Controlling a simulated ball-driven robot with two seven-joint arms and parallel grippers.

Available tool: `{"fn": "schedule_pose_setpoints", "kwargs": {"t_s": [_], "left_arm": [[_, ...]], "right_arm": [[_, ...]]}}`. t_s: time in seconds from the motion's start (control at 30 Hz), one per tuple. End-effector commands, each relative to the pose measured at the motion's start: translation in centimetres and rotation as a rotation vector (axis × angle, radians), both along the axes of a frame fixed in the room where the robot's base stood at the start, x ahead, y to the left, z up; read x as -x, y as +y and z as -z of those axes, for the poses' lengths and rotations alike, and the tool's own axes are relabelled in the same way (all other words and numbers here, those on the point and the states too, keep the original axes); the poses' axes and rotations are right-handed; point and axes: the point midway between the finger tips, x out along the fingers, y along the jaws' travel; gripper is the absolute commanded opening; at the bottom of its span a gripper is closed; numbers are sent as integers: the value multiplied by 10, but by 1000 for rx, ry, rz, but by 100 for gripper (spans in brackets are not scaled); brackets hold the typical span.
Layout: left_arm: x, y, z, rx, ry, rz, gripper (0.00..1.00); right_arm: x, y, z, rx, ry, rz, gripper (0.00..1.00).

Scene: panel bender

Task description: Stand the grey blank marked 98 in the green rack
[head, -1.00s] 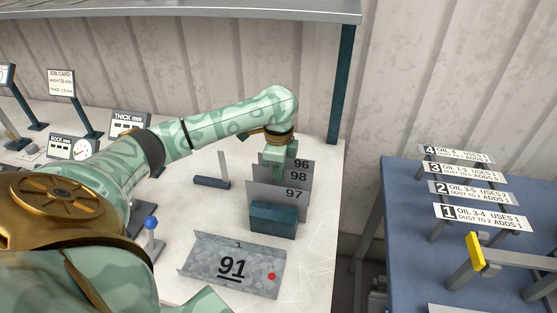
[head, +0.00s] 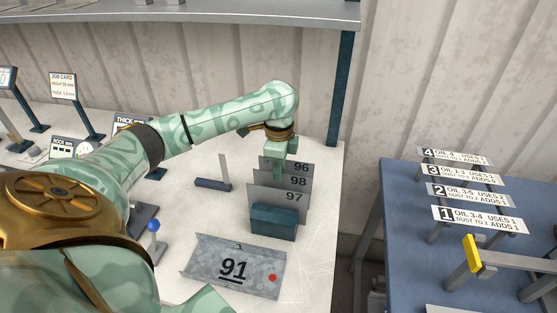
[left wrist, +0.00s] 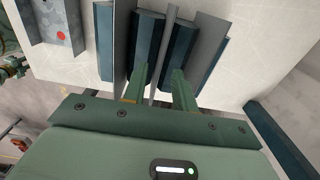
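The grey blank marked 98 (head: 299,182) stands upright between the blanks 96 (head: 301,166) and 97 (head: 293,197) in a dark teal slotted holder (head: 273,222). My left gripper (head: 279,178) points down at the blanks, hiding part of them. In the left wrist view its two fingers (left wrist: 161,88) are apart, one on each side of a thin upright grey plate (left wrist: 163,55). I see gaps beside the plate. Its number does not show there. My right gripper is not in view. I cannot make out a clearly green rack.
A grey tray marked 91 (head: 208,258) with a red dot lies in front of the holder. A dark block with an upright plate (head: 213,184) stands left of it. A blue table (head: 400,215) with numbered signs (head: 480,219) is at right, across a gap.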

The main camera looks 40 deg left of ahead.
Motion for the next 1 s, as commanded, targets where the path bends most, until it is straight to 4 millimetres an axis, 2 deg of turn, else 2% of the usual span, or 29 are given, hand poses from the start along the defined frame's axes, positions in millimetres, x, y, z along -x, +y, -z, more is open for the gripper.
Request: {"fn": "schedule_pose_setpoints", "kwargs": {"t_s": [0.03,0.1,0.3,0.4,0.6,1.0], "left_arm": [[-1,0,-21,-2,-7,0,28],[-1,0,-42,-2,-7,1,28],[-1,0,-94,-1,-6,0,28],[-1,0,-113,-1,-4,0,28],[-1,0,-132,1,-2,0,28],[0,0,-133,1,0,0,28]], "right_arm": [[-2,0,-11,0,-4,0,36],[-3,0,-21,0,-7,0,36],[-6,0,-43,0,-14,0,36],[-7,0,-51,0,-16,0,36],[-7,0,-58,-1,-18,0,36],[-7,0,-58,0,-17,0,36]]}}
